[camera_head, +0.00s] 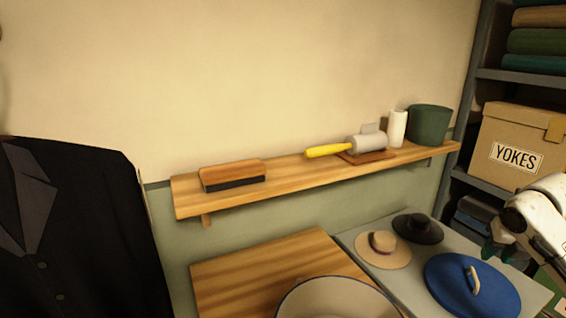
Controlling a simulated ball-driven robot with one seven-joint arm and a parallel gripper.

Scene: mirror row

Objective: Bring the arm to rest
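My white arm enters at the right edge of the head view. My gripper (492,248) hangs at its lower left end, above the grey table (352,239) and near the blue lid (458,290). Its dark fingertips are small and unclear, so I cannot tell whether it is open or shut. I see nothing clearly held in it.
A wooden wall shelf (290,184) holds a brush (232,175), a yellow-handled roller (328,151), a white cylinder (397,128) and a green pot (429,125). Below are two hats, a wooden board (250,270) and a white basin (335,298). A YOKES box (520,135) stands right.

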